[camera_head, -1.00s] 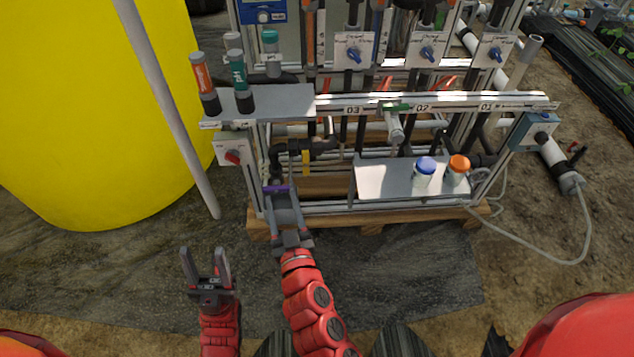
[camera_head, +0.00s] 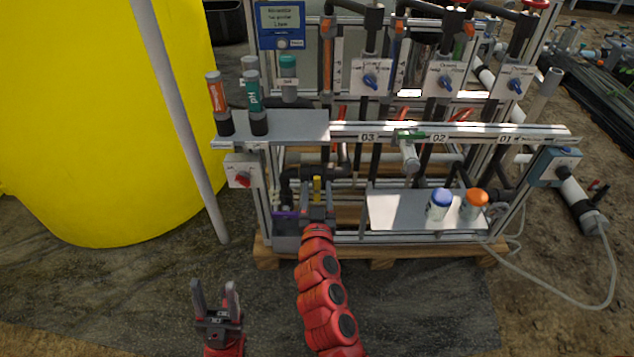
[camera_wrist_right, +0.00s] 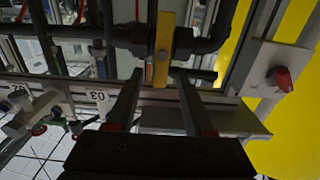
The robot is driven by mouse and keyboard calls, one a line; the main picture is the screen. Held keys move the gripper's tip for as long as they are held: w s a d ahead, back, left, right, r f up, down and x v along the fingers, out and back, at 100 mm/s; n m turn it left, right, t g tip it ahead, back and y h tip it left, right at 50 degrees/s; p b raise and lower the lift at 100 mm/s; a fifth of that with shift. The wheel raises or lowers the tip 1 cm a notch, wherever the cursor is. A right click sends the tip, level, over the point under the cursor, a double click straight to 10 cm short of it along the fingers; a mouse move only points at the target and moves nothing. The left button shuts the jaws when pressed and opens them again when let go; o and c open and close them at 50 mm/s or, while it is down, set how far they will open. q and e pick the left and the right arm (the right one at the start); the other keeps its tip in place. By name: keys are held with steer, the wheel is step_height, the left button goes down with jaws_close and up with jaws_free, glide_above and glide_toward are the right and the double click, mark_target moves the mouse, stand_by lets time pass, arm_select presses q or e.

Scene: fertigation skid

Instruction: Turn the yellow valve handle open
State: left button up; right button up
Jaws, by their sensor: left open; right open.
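The yellow valve handle (camera_head: 317,186) is a short upright bar on a dark pipe low in the skid's left bay. It also shows in the right wrist view (camera_wrist_right: 164,45), on the dark valve body. My right gripper (camera_head: 317,206) is in front of the handle, open and empty. In the wrist view its two fingertips (camera_wrist_right: 157,75) lie on either side of the handle's near end, with a gap on both sides. I cannot tell how deep the handle sits between them. My left gripper (camera_head: 214,287) is open and empty, low over the ground at the left.
A red knob on a grey box (camera_head: 241,176) is left of the handle. A metal shelf (camera_head: 396,213) with blue-capped and orange-capped bottles is to the right. A rail (camera_head: 460,134) crosses above. A yellow tank (camera_head: 90,120) and a grey pole (camera_head: 181,120) stand left.

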mark_target(317, 184)
steer(key=shift+w, duration=1.5)
steer(key=shift+c, duration=0.3)
jaws_close()
